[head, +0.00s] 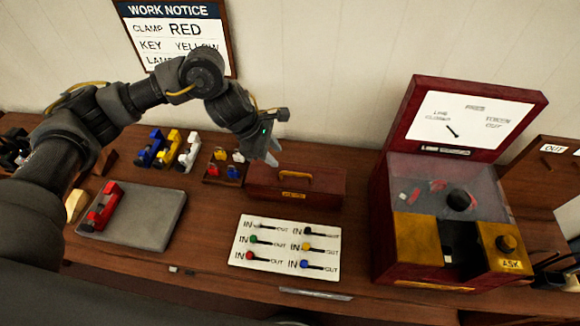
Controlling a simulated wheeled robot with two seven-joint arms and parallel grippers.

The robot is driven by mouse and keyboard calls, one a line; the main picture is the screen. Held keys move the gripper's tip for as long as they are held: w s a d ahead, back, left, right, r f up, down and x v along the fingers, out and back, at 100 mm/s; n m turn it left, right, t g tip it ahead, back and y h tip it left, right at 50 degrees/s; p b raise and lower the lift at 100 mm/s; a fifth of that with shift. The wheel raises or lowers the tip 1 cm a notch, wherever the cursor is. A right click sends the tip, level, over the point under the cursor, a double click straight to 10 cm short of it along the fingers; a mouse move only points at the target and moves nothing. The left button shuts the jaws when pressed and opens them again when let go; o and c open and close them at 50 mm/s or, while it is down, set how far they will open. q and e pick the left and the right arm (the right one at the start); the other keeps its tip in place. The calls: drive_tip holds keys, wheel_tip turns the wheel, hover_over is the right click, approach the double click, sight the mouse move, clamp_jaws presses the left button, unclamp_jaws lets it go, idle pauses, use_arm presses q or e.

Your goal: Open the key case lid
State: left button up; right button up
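A low dark red-brown case (325,190) with a handle on its lid and a small yellow label on its front appears to be the key case. Its lid looks shut, and the label is too small to read. My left gripper (273,155) is above the case's back left part, pointing down. Its light fingertips look apart, with nothing visible between them. Whether they touch the lid I cannot tell. My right gripper is not in view.
A white lever panel (285,245) lies in front of the case. A large red token box (390,235) stands right. A small tray of coloured pieces (223,168), several coloured clamps (187,152) and a grey pad (150,217) with a red clamp (103,207) are left.

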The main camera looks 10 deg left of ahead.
sight(289, 174)
use_arm(q)
drive_tip(key=p+x, duration=0.3)
drive_tip(key=x, duration=0.6)
drive_tip(key=shift+d+f, duration=0.1)
drive_tip(key=shift+d, duration=0.05)
drive_tip(key=shift+w+d+f+p, duration=0.15)
drive_tip(key=shift+f+p, duration=0.15)
drive_tip(key=shift+f, duration=0.15)
clamp_jaws()
